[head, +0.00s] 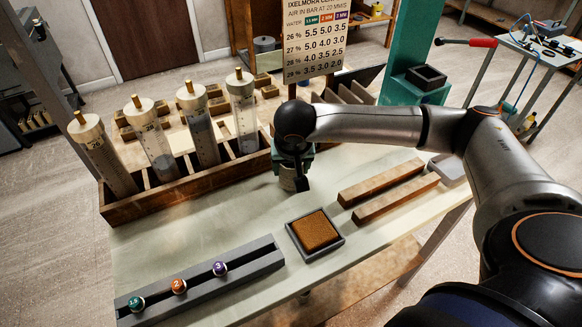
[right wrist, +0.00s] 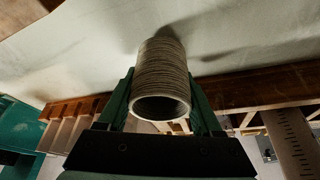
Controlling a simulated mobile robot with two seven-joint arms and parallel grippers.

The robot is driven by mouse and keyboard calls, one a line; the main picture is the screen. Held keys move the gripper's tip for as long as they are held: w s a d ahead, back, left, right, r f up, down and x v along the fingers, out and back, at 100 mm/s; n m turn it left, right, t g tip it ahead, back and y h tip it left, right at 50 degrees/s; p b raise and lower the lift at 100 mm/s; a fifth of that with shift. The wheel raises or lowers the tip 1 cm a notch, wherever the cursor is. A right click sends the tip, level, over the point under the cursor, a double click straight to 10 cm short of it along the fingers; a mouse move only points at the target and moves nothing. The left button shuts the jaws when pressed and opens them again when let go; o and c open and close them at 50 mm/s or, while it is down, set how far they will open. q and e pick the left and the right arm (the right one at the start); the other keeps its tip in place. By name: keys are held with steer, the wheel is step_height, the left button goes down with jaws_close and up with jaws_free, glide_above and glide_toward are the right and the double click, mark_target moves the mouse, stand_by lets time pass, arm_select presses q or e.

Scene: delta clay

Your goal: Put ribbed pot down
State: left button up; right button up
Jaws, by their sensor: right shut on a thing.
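The ribbed pot (right wrist: 163,68) is a small grey-beige cylinder with fine horizontal ribs and an open mouth, seen in the right wrist view. My right gripper (right wrist: 163,95) is shut on it, with a green finger on each side. In the head view, the pot (head: 289,181) shows below my right gripper (head: 293,162), over the pale table (head: 225,220) in front of the wooden rack. It looks roughly upright. I cannot tell whether its base touches the table. My left gripper is not in view.
A wooden rack (head: 165,202) with several capped cylinders stands behind left. A brown sponge pad in a dark tray (head: 325,250) and two wooden bars (head: 385,190) lie right of the middle. A grey rail (head: 235,273) holds three coloured balls (head: 178,286). Table left of the pot is clear.

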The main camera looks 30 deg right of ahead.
steer(key=shift+f, duration=0.45)
steer(key=shift+f, duration=0.1)
steer(key=o, duration=1.4)
